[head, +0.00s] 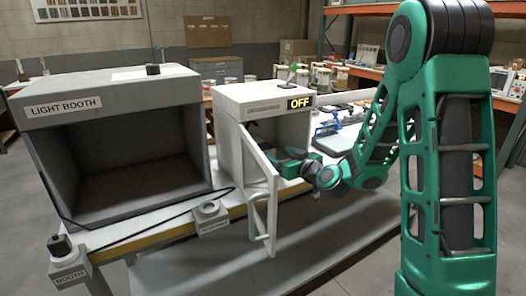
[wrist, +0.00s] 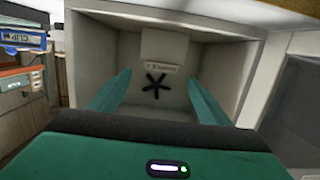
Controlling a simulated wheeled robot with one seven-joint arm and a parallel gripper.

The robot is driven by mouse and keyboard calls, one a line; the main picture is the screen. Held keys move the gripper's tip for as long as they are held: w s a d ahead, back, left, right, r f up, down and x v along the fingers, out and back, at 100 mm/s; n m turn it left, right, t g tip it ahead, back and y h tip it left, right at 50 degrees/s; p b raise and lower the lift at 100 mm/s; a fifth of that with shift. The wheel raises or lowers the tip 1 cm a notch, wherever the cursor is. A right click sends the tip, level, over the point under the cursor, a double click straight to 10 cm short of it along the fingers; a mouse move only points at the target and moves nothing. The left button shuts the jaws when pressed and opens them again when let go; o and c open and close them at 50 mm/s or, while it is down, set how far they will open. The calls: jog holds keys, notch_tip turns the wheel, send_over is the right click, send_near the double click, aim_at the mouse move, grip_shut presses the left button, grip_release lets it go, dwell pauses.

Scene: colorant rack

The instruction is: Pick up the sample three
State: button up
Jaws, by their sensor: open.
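My gripper (head: 293,158) reaches into the open white cabinet (head: 228,142) with the OFF sign, past its swung-open door (head: 262,190). In the wrist view, the two green fingers of my gripper (wrist: 158,76) are spread wide, with nothing held between them. Beyond them, inside the cabinet, is a black star-shaped piece (wrist: 156,87). A small pale label (wrist: 162,67) sits above it, its text too small to read surely. A pale block (wrist: 163,44) is above the label. I cannot tell which thing, if any, is sample three.
The cabinet's side walls (wrist: 238,62) stand close around my fingers. A grey light booth (head: 115,140) stands to the left on the bench. A small labelled holder (head: 211,216) is at the bench's front edge. The floor in front is clear.

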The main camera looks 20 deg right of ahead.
aim_at(266, 147)
jog(key=shift+x, duration=3.9)
jog(key=shift+r, duration=0.2)
jog(key=shift+c, duration=0.4)
jog(key=c, duration=1)
jog(key=shift+c, duration=0.2)
